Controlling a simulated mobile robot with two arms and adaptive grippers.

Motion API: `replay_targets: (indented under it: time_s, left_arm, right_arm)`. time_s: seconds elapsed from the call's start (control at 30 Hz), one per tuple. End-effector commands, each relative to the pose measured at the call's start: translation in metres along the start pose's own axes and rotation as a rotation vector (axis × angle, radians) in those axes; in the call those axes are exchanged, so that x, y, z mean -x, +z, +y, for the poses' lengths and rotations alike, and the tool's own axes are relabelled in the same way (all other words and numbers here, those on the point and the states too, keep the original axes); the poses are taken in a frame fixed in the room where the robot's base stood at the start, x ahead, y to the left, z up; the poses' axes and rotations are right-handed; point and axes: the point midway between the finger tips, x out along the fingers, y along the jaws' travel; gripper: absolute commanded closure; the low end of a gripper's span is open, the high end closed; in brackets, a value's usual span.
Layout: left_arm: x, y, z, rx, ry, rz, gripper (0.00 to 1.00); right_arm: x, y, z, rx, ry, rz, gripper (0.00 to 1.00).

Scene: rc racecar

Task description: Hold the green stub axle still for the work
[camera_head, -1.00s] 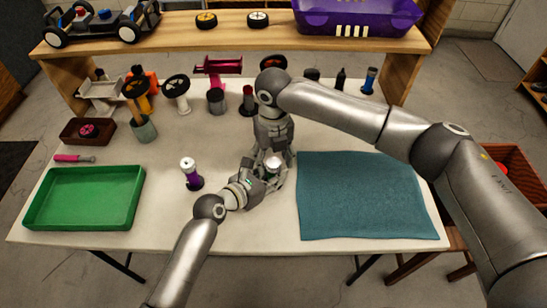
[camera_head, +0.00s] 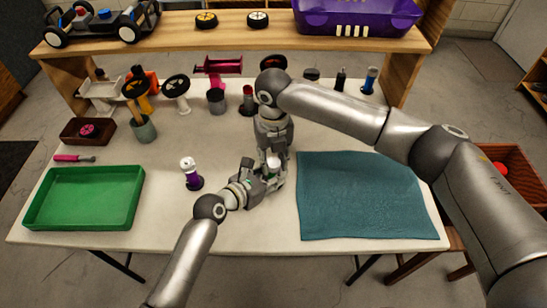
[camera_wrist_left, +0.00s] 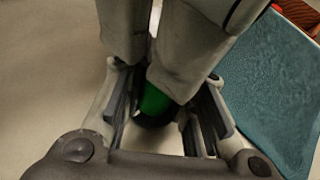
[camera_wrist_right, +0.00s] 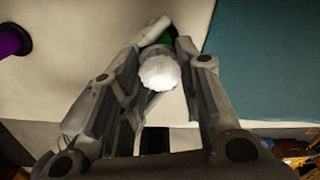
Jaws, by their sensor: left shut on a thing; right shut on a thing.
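The green stub axle (camera_wrist_left: 153,102) stands on the table and is mostly hidden by both grippers. A dark base shows below its green part in the left wrist view. A white ribbed cap (camera_wrist_right: 160,72) tops it, with a little green (camera_wrist_right: 166,38) behind; the cap also shows in the head view (camera_head: 273,160). My left gripper (camera_head: 266,180) is shut on the green axle low down, from the near side. My right gripper (camera_head: 274,158) reaches down from above and is shut on the white cap between its fingers.
A green tray (camera_head: 40,221) lies at the left and a teal mat (camera_head: 365,200) at the right. Several wheels and parts line the back, below a wooden shelf (camera_head: 180,35). The table's front middle is clear.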

Motion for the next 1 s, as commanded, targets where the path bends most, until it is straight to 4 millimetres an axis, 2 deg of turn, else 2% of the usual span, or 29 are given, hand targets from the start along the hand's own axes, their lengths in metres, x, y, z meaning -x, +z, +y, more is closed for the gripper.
replay_targets:
  time_s: [0.6,1.0]
  left_arm:
    - [0.0001,-0.0008,0.0,0.0,0.0,0.002,0.99]
    - [0.0001,-0.001,0.0001,0.0,0.0,0.002,0.99]
  right_arm:
    - [0.0001,-0.0001,-0.0002,-0.453,0.0,0.001,0.92]
    - [0.0005,0.0004,-0.0005,-0.614,0.0,-0.001,0.92]
